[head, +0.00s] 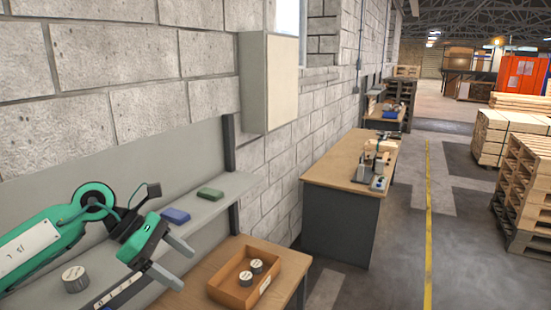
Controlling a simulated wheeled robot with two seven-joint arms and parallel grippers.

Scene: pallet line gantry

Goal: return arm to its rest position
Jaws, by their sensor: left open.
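My left arm comes in from the left, green and dark grey, reaching over a grey shelf (222,188) along the wall. My left gripper (173,261) is open, its two grey fingers apart and pointing right and down, with nothing seen between them. It is to the left of a wooden tray (222,290) and appears apart from it. My right gripper is not in view.
The tray holds two round metal pieces (257,266) and stands on a wooden bench (288,276). A blue block (175,215), a green block (210,194) and a metal cylinder (75,280) are near my left arm. A grey wall cabinet (267,82) juts out above.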

